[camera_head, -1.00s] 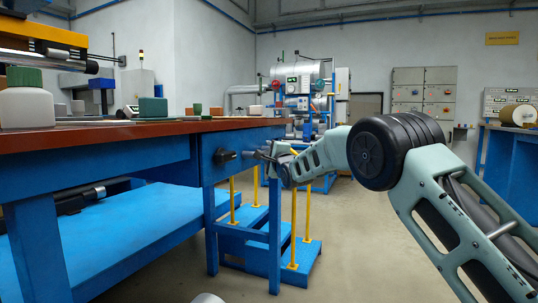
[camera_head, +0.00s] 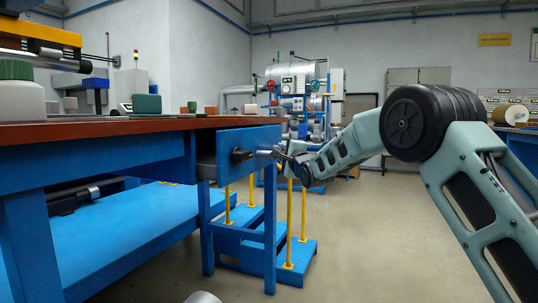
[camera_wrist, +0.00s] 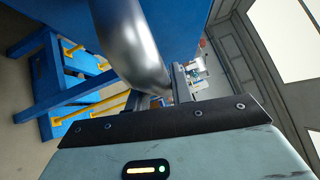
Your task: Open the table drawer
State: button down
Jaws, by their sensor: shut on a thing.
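The blue table drawer (camera_head: 222,140) sits under the red-brown top of the blue workbench (camera_head: 95,155). Its front stands out from the bench, and a dark opening shows behind it. The drawer handle (camera_head: 240,156) is on its front, with a dark mount and a metal bar. My gripper (camera_head: 277,153) is at the right part of the handle. In the wrist view the metal handle bar (camera_wrist: 130,45) runs down to my gripper's fingers (camera_wrist: 160,100), which are shut on it. The bar hides part of the fingers and of the blue drawer front (camera_wrist: 185,25).
Blue steps with yellow posts (camera_head: 290,230) stand under and beside the bench's right end. A white jar with a green lid (camera_head: 18,95) and small blocks stand on the bench top. The floor (camera_head: 370,240) to the right is clear.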

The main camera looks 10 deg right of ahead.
jog(key=s+d+p, duration=0.3)
jog(key=s+d, duration=0.7)
jog(key=d, duration=0.4)
jog(key=shift+s+d, duration=0.4)
jog(key=c, duration=1.2)
grip_release()
jog(key=shift+c, duration=0.2)
jog(key=s+d+f+p, duration=0.1)
jog(key=s+p, duration=0.1)
jog(key=s, duration=0.6)
jog(key=s+d+f+p, duration=0.1)
jog(key=s, duration=0.8)
jog(key=shift+d+f+p, duration=0.2)
jog(key=shift+d+p, duration=0.05)
jog(key=shift+p, duration=0.1)
